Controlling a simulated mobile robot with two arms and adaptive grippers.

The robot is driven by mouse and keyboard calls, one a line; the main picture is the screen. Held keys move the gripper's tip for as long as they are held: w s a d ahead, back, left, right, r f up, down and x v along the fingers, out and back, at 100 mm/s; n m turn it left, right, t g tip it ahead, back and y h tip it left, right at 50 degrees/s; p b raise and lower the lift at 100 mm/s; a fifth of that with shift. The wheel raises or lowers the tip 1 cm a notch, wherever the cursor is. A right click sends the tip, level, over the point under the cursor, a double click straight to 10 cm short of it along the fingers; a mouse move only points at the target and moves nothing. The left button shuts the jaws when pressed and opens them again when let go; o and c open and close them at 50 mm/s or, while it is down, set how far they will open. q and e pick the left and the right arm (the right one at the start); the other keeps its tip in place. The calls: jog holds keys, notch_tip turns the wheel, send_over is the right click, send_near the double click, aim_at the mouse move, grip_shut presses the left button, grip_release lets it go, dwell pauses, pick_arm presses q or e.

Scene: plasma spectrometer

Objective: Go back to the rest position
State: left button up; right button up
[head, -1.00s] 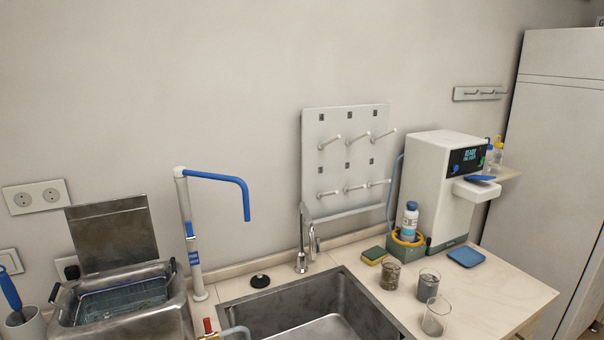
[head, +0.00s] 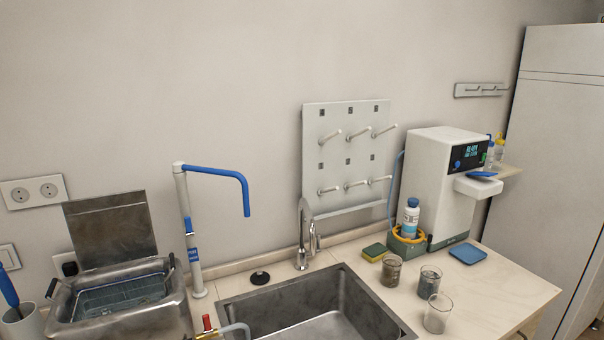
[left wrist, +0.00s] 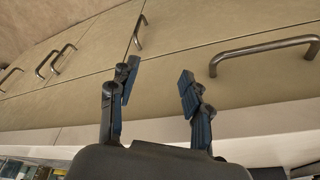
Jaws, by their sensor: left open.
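My left gripper (left wrist: 157,85) shows in the left wrist view. Its two dark fingers stand apart with nothing between them. Beyond the fingers are beige cabinet fronts with metal bar handles (left wrist: 265,57); the fingers appear clear of them. Neither gripper shows in the head view, and my right gripper is in no view.
The head view shows a steel sink (head: 290,318), an open steel bath (head: 120,300) at left, and a white machine (head: 435,185) at right. Glass beakers (head: 430,285) stand on the wooden counter (head: 500,300). A pegboard (head: 340,120) hangs above the sink.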

pick_arm(q)
notch_tip(320, 180, down, 15)
jog(key=s+b, duration=0.2)
jog(key=s+a+f+g+b, duration=0.2)
jog(key=s+a+f+b, duration=0.1)
jog(key=s+f, duration=1.5)
notch_tip(320, 180, down, 4)
jog(key=shift+a+f, duration=0.1)
jog(key=shift+a, duration=0.05)
